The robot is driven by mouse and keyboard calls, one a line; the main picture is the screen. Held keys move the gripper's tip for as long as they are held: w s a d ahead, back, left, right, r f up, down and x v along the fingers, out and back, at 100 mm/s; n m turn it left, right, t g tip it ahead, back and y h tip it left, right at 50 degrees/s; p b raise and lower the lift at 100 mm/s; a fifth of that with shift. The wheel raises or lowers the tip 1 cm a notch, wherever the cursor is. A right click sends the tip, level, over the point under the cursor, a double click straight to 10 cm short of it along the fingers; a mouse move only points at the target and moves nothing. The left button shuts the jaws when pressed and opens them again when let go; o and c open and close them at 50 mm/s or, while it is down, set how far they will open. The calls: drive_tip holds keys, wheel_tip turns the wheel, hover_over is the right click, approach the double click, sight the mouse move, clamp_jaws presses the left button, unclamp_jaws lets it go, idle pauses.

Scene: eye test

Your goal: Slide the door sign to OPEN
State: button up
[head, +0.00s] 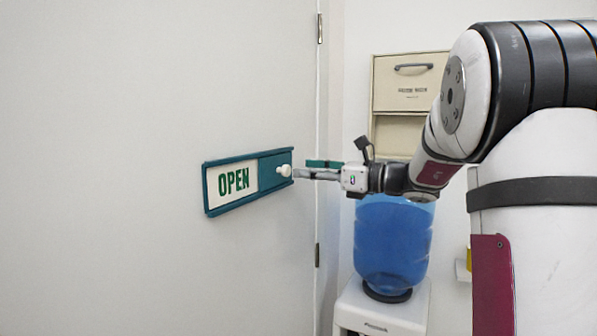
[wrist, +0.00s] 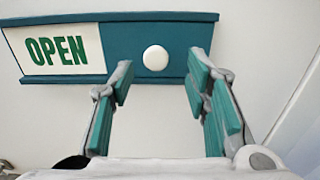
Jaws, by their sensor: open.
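The door sign (head: 222,207) is a teal frame fixed on the white door. Its left part shows a white panel with green OPEN lettering (head: 234,181). Its right part is a teal slider with a round white knob (head: 284,171) near the right end. In the wrist view the knob (wrist: 155,58) sits between and beyond the fingertips, and OPEN (wrist: 56,50) shows at the left. My gripper (head: 300,170) is open at the sign's right end, fingers pointing at the knob. In the wrist view my gripper (wrist: 160,78) has its fingers apart with nothing between them.
The white door (head: 120,90) has hinges on its right edge. A water cooler with a blue bottle (head: 392,240) stands right of the door, below my forearm. A beige wall box (head: 409,82) hangs behind. The door surface around the sign is clear.

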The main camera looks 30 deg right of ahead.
drive_tip(key=v, duration=0.8)
drive_tip(key=shift+d, duration=0.1)
drive_tip(key=s+a+f+n+g, duration=0.2)
drive_tip(key=s+a+n+g, duration=0.15)
drive_tip(key=a, duration=0.25)
drive_tip(key=s+a+f+n+g+h, duration=0.1)
drive_tip(key=s+a+f+n+g, duration=0.2)
drive_tip(key=a, duration=0.4)
drive_tip(key=s+a+f+n+g, duration=0.2)
drive_tip(key=s+a+n, duration=0.2)
drive_tip(key=a, duration=0.2)
drive_tip(key=s+f+n+h, duration=0.4)
drive_tip(key=s+n, duration=0.4)
drive_tip(key=n, duration=0.1)
drive_tip(key=s+f+n+h, duration=0.4)
drive_tip(key=s+n+h, duration=0.1)
drive_tip(key=s+n, duration=0.3)
drive_tip(key=shift+s+a+f+n+g+h, duration=0.2)
drive_tip(key=shift+a+f+n+g+h, duration=0.15)
drive_tip(key=shift+n, duration=0.3)
